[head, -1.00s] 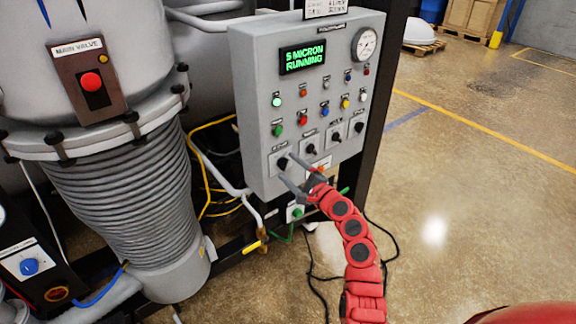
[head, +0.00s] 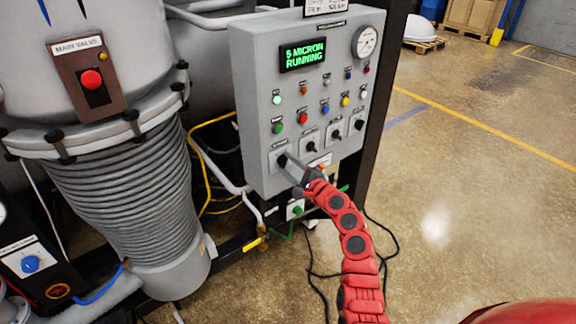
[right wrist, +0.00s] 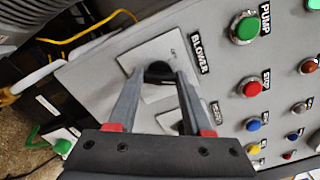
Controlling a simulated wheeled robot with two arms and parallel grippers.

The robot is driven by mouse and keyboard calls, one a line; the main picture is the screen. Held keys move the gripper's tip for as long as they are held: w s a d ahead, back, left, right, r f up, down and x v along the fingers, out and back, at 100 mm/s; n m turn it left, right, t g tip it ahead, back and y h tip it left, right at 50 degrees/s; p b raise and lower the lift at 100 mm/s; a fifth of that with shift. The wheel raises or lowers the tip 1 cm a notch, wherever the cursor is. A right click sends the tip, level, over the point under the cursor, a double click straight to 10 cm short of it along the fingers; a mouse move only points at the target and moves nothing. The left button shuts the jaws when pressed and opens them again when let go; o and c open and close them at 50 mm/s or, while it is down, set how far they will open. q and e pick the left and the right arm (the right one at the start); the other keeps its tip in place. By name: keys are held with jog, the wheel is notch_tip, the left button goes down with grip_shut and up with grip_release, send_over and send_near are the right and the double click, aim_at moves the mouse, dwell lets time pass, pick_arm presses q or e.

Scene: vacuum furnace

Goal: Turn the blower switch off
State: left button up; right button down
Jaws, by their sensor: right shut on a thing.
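The blower switch is a black rotary knob on a pale square plate, labelled BLOWER in the right wrist view (right wrist: 158,70). In the head view the blower switch (head: 281,160) is the leftmost in the bottom row of the grey control panel (head: 250,110). My right gripper (head: 285,160) reaches it from below right. In the right wrist view, the fingers of my right gripper (right wrist: 158,75) are closed on the knob's two sides. The fingertips partly hide the knob, so its exact setting is hard to read. My left gripper is not in view.
Several other black knobs sit to the right, the nearest (head: 311,142) close by. Coloured buttons, a green display (head: 303,55) reading "5 MICRON RUNNING" and a gauge (head: 365,41) are above. A ribbed grey vessel (head: 125,200) stands left. The floor at right is open.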

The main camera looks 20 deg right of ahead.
jog(key=shift+f, duration=0.1)
jog(key=shift+f+n+b, duration=0.1)
jog(key=shift+n+b, duration=0.6)
jog(key=shift+b, duration=0.35)
jog(key=shift+n+b, duration=5.4)
jog(key=shift+b, duration=2)
jog(key=shift+c, duration=1.6)
grip_release()
